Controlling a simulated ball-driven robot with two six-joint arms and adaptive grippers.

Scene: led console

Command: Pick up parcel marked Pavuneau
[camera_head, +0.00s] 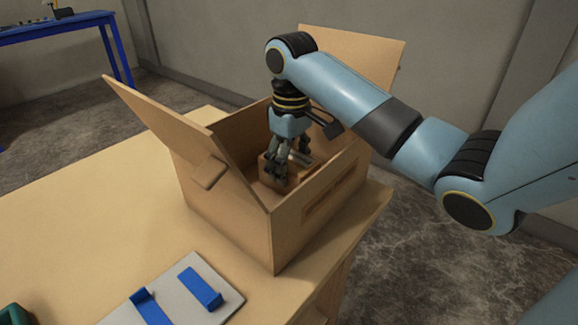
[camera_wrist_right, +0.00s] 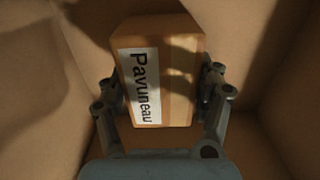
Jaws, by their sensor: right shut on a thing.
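The parcel marked Pavuneau (camera_wrist_right: 181,75) is a small brown box with a white label, whose word shows in the right wrist view. My right gripper (camera_wrist_right: 163,92) is shut on it, one finger on each side. In the head view my right gripper (camera_head: 288,168) reaches down into a large open cardboard box (camera_head: 232,222), and the parcel (camera_head: 270,168) shows partly behind its fingers, inside the box. I cannot tell whether the parcel touches the box floor. My left gripper is not in view.
The cardboard box stands on a wooden table (camera_head: 90,214) with its flaps open. A grey plate with blue brackets (camera_head: 201,287) lies in front of it. A green object (camera_head: 14,314) is at the lower left. A blue table (camera_head: 60,28) stands far back left.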

